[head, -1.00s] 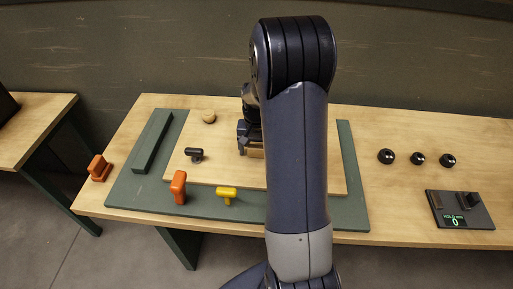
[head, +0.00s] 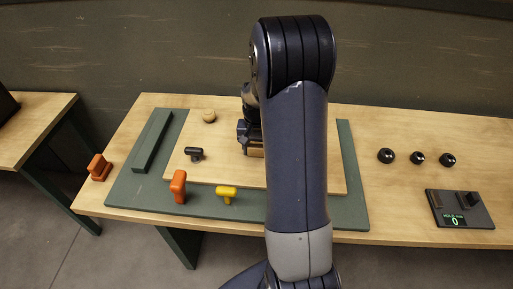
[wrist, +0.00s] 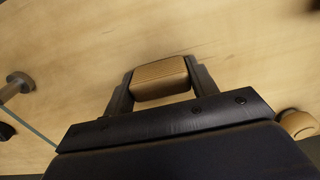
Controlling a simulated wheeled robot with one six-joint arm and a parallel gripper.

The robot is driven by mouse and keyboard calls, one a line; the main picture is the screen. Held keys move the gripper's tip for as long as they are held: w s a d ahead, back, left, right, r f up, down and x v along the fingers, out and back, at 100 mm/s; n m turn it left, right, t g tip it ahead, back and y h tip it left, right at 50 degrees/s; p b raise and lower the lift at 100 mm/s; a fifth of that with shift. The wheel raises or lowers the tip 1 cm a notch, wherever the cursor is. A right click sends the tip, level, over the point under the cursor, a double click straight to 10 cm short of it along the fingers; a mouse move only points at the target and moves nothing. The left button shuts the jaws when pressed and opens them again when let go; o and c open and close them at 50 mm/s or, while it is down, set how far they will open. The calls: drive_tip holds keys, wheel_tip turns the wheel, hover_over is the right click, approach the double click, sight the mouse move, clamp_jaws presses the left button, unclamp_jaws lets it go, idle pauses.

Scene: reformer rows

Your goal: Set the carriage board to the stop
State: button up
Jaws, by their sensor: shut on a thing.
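The carriage board (head: 225,170) is a pale wooden board lying on a dark green base (head: 130,200). A raised green bar (head: 153,142) runs along the left end of the base, with a narrow green gap between it and the board's left edge. My gripper (wrist: 160,82) is shut on a ribbed wooden grip (wrist: 160,72), one dark finger on each side. In the head view my gripper (head: 249,143) is partly hidden behind my arm, and the grip (head: 256,152) shows just below it. My arm also covers part of the board.
A round wooden knob (head: 208,116) and a black peg (head: 194,153) stand on the board. Orange (head: 178,186) and yellow (head: 227,193) knobs are at its front edge. Another orange piece (head: 99,168) is at the left. Black balls (head: 417,158) and a display panel (head: 459,209) are at the right.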

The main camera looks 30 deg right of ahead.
sight(236, 153)
drive_tip(key=w+a, duration=0.2)
drive_tip(key=a, duration=0.1)
drive_tip(key=w+a, duration=0.1)
drive_tip(key=a, duration=0.1)
drive_tip(key=shift+w+a+r+b, duration=0.1)
drive_tip(key=shift+w+a+b, duration=0.15)
drive_tip(key=shift+w+b, duration=0.1)
drive_tip(key=shift+c, duration=0.2)
drive_tip(key=o, duration=1.3)
drive_tip(key=shift+w+a, duration=0.1)
drive_tip(key=shift+a, duration=0.05)
drive_tip(key=shift+o, duration=0.5)
drive_tip(key=shift+r, duration=0.1)
wheel_tip(236, 153, up, 10)
drive_tip(key=shift+r+b, duration=0.25)
drive_tip(key=shift+b, duration=0.15)
drive_tip(key=shift+f, duration=0.1)
